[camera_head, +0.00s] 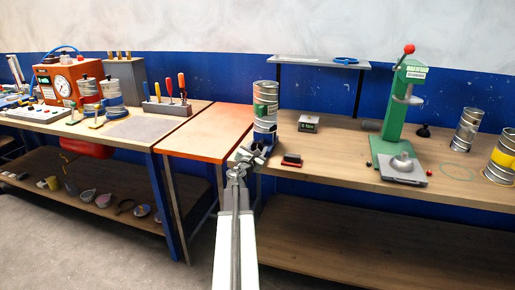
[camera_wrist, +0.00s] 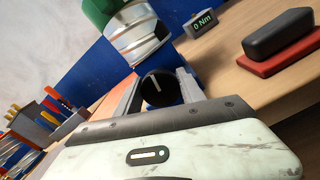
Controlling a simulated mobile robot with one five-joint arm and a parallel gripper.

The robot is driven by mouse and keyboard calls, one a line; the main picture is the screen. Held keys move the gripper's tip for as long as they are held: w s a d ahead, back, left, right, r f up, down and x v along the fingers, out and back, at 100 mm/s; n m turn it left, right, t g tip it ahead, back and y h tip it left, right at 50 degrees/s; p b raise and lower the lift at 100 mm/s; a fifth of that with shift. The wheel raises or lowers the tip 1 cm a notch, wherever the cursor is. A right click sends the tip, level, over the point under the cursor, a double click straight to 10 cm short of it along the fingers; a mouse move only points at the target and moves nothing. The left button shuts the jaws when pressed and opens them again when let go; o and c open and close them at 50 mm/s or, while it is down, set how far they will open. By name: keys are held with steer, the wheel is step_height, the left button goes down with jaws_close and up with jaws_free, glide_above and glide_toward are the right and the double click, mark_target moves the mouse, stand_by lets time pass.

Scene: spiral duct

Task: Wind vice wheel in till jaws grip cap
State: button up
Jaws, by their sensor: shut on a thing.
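The vice wheel, a round black knob with a white line (camera_wrist: 157,89), sits between the two fingers of my gripper (camera_wrist: 158,96) in the wrist view. My gripper is shut on it. In the head view my gripper (camera_head: 245,160) reaches the front of the dark blue vice (camera_head: 262,149) at the bench edge, and the wheel is hard to make out there. A silver ribbed cylinder with a green band (camera_head: 265,112) stands upright above the vice; its lower part also shows in the wrist view (camera_wrist: 140,42). I cannot tell the cap apart from it, nor whether the jaws touch it.
A small readout (camera_wrist: 203,22) shows "0 Nm". A black block on a red base (camera_wrist: 283,42) lies right of the vice. A green press (camera_head: 392,110) stands farther right on the bench (camera_head: 340,150). An orange-topped table (camera_head: 205,135) adjoins on the left.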

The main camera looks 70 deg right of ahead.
steer(key=shift+a+f+m, duration=0.1)
steer(key=shift+a+m, duration=0.05)
steer(key=shift+m, duration=0.25)
steer(key=o, duration=1.4)
steer(key=shift+c, duration=0.2)
steer(key=shift+a+f, duration=0.15)
steer(key=shift+a, duration=0.35)
steer(key=a, duration=0.6)
steer(key=shift+s+a+r, duration=0.25)
steer(key=shift+s+a, duration=0.05)
steer(key=shift+a, duration=0.1)
